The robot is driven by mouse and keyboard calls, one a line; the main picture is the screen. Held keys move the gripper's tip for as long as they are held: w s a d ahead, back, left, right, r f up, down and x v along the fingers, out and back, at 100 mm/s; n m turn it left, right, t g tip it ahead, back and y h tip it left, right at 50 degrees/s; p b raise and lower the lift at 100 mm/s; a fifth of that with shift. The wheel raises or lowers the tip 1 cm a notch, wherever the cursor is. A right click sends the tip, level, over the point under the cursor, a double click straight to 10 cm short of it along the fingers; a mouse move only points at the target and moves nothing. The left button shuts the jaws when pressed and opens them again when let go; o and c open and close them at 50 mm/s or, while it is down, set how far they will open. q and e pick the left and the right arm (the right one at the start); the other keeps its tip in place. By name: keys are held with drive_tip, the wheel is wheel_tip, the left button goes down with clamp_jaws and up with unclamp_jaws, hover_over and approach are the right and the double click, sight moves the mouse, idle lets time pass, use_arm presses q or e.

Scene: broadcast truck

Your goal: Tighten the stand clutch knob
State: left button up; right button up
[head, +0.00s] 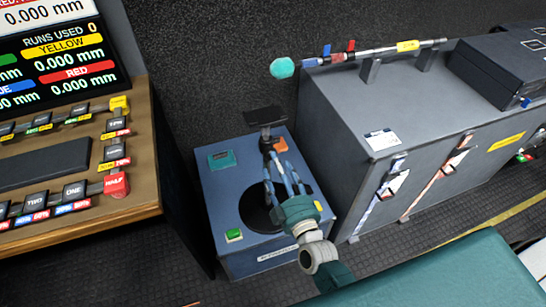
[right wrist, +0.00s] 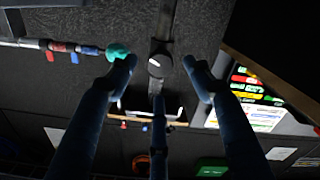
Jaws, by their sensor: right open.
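The stand (head: 264,116) rises from the blue box, with a flat dark plate on top. In the right wrist view its dark post (right wrist: 165,20) runs down the middle. A small round dark knob with a pale mark, which looks like the clutch knob (right wrist: 155,66), sits on that post. My right gripper (head: 279,168) is open and empty in front of the stand, hiding part of its post in the head view. In the right wrist view my right gripper's fingers (right wrist: 160,72) are spread to either side of the knob, with no visible contact. My left gripper is not in view.
The blue box (head: 225,200) has a green button and a dark round plate. A grey cabinet (head: 335,130) stands to the right, carrying a pole with a teal tip (head: 282,68). A wooden console (head: 140,200) with a screen is at left. A teal surface (head: 450,275) fills the lower right.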

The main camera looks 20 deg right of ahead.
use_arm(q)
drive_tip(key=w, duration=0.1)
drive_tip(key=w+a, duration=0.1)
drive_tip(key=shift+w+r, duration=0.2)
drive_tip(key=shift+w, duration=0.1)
use_arm(e)
drive_tip(key=w, duration=0.4)
drive_tip(key=shift+w+a+f, duration=0.1)
drive_tip(key=shift+a, duration=0.05)
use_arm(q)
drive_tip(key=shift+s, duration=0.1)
use_arm(e)
drive_tip(key=shift+c, duration=0.7)
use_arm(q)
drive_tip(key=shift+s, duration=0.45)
use_arm(e)
drive_tip(key=c, duration=1)
